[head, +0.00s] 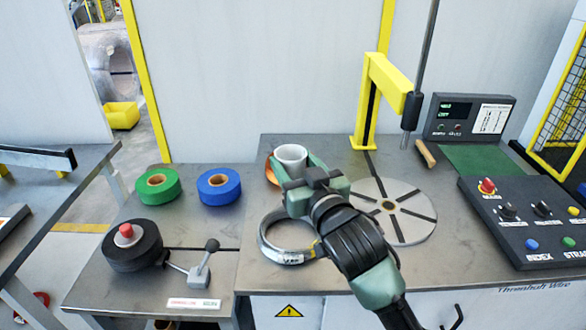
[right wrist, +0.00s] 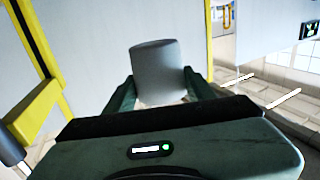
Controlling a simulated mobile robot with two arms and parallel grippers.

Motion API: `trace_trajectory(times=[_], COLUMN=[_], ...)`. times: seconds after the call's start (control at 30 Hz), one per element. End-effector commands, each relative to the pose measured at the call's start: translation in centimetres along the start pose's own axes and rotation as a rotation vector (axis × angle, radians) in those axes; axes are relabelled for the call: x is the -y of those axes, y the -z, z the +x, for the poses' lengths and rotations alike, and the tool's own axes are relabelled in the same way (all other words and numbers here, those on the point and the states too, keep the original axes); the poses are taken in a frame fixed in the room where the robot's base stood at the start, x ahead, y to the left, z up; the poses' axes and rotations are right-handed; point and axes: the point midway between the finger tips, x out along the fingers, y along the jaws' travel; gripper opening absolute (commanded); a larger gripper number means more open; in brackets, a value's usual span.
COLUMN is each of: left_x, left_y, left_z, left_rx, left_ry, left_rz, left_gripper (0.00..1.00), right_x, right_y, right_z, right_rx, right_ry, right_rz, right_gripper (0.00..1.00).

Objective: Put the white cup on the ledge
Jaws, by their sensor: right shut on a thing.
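The white cup (head: 291,156) is upright between the fingers of my right gripper (head: 293,168), over the back left of the grey machine table. In the right wrist view the cup (right wrist: 157,68) stands between the two green fingers of the same gripper (right wrist: 158,92), which is shut on it. The gripper hides the cup's lower part in the head view, so I cannot tell its height above the table. I cannot pick out which surface is the ledge. My left gripper is not in view.
Green tape (head: 158,185) and blue tape (head: 219,186) lie on the left side table. An orange item (head: 271,172) is partly hidden beside the cup. A grey ring (head: 270,247), slotted disc (head: 412,222), yellow post (head: 365,105) and control panel (head: 530,225) are around my right arm.

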Motion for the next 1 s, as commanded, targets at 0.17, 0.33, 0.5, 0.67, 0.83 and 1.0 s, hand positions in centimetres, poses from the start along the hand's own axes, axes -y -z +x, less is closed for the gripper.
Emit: trace_trajectory(times=[0.17,0.33,0.5,0.67,0.83,1.0], left_x=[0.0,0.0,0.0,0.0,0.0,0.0], left_y=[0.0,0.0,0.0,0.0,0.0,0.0], left_z=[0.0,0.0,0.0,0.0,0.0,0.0], left_rx=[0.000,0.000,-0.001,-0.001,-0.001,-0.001], left_ry=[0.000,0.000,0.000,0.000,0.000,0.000], left_rz=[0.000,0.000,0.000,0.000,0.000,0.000], left_gripper=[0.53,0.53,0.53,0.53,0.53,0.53], right_x=[-1.3,-4.4,-7.5,-9.7,-10.9,-11.0], right_y=[-1.6,-5.4,-8.8,-10.8,-11.8,-12.5], right_z=[-2.0,-6.6,-12.2,-17.0,-20.3,-22.2], right_rx=[0.007,0.011,0.010,0.006,0.003,0.003], right_ry=[-0.037,-0.131,-0.243,-0.326,-0.375,-0.389], right_rz=[0.003,0.004,0.002,0.001,-0.001,0.002], right_gripper=[0.09,0.09,0.09,0.09,0.09,0.09])
